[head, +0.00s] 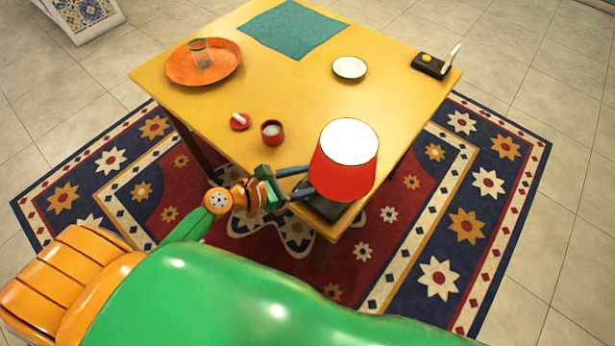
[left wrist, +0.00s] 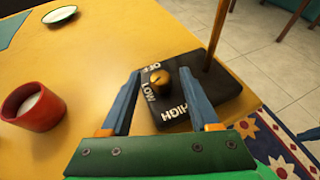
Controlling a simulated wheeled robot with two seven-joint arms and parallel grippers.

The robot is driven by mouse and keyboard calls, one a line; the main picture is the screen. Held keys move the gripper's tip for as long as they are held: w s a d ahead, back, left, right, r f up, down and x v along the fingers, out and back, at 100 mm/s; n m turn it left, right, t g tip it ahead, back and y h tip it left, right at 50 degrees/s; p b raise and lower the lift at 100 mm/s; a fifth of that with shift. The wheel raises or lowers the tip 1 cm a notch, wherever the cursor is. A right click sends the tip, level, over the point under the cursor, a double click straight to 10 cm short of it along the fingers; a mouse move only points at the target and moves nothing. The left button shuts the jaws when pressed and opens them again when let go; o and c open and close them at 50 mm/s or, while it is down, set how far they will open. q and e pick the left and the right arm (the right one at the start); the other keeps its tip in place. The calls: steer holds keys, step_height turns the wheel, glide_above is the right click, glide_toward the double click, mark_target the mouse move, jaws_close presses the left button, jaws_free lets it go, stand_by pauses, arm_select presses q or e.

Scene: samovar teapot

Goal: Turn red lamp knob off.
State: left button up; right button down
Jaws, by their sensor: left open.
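The red lamp (head: 345,162) stands at the near right corner of the yellow table, and the top of its shade looks bright white. Its black base (left wrist: 215,95) carries a round golden knob (left wrist: 159,79), with the words OFF, LOW and HIGH around it. I cannot tell for sure which word the knob points to. My left gripper (left wrist: 160,78) is open, with its two blue fingers on either side of the knob in the left wrist view. Contact with the knob is not clear. In the head view the shade hides the knob and the fingertips. My right gripper is not in view.
A red cup (head: 272,132) and a small red lid (head: 240,121) stand left of the lamp. An orange tray (head: 183,76) with a glass, a teal cloth (head: 300,52), a white plate (head: 350,67) and a black box (head: 427,68) with a yellow knob lie farther back. The table's middle is clear.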

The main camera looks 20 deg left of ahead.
arm_select(q)
jaws_close()
steer(key=shift+w+a+f+m+g+h+b, duration=0.1)
steer(key=shift+f+m+g+h+b, duration=0.05)
steer(key=shift+m+g+h+b, duration=0.45)
steer(key=shift+w+a+f+m+g+h+b, duration=0.1)
steer(key=shift+m+g+h+b, duration=0.3)
steer(key=shift+m+g+b, duration=0.4)
steer(key=m+g+h+b, duration=0.1)
steer(key=m+g+b, duration=0.2)
steer(key=b, duration=0.1)
steer(key=m+g+b, duration=0.3)
steer(key=b, duration=0.1)
steer(key=w+m+g+h+b, duration=0.1)
steer(key=m+g+b, duration=0.2)
steer(key=g+b, duration=0.1)
steer(key=shift+f+h, duration=0.1)
steer(key=shift+h, duration=0.2)
steer(key=shift+w+r+m+g+y+b, duration=0.1)
steer(key=shift+r+m+g+y+b, duration=0.1)
steer(key=shift+m+g+b, duration=0.4)
steer(key=shift+r+m+g+y+b, duration=0.1)
steer(key=shift+m+g+y+b, duration=0.2)
steer(key=shift+b, duration=0.5)
jaws_free()
